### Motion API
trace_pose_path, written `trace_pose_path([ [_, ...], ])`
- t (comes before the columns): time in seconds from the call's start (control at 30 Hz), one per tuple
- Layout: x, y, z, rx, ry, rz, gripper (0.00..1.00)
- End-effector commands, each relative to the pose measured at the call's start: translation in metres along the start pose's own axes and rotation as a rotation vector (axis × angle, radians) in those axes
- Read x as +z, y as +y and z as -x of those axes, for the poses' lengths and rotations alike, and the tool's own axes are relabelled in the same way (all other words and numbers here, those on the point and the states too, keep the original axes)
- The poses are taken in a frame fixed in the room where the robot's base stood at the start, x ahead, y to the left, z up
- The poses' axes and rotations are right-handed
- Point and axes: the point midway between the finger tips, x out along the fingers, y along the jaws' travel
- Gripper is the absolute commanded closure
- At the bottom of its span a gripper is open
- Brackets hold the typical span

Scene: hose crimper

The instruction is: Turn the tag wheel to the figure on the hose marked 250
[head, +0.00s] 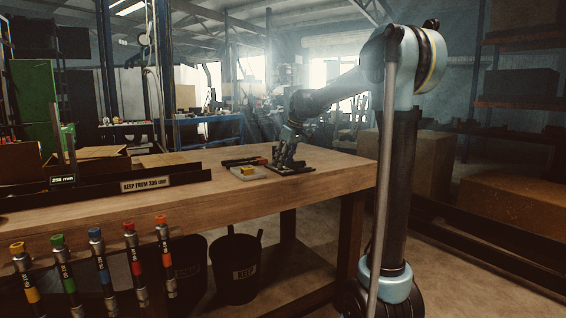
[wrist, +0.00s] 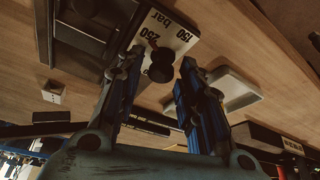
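In the wrist view a pale plate (wrist: 183,42) carries the figures 150 and 250 and the word bar. A round black knob (wrist: 161,66), apparently the tag wheel's, stands at the plate near the 250. My gripper (wrist: 162,64) is open, with one blue finger on each side of the knob; contact cannot be told. In the head view my gripper (head: 287,154) is low over dark parts at the table's right end and hides the wheel. Several hoses with coloured ends, such as the blue one (head: 100,262), hang at the table's front; their marks are too small to read.
A small pale tray (head: 247,173) with a yellow item lies left of my gripper, near dark and red tools (head: 245,161). A dark rail with a KEEP FROM sign (head: 147,184) runs along the table's left. The wooden tabletop (head: 335,172) is clear at right.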

Motion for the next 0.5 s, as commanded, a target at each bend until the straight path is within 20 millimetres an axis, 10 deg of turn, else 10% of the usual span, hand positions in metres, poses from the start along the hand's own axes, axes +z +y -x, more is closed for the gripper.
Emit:
trace_pose_path([
  [0.1,0.0000,0.0001,0.0002,0.000,0.000,0.000,1.00],
  [0.5,-0.0001,0.0002,0.0003,0.032,0.000,-0.071,1.00],
])
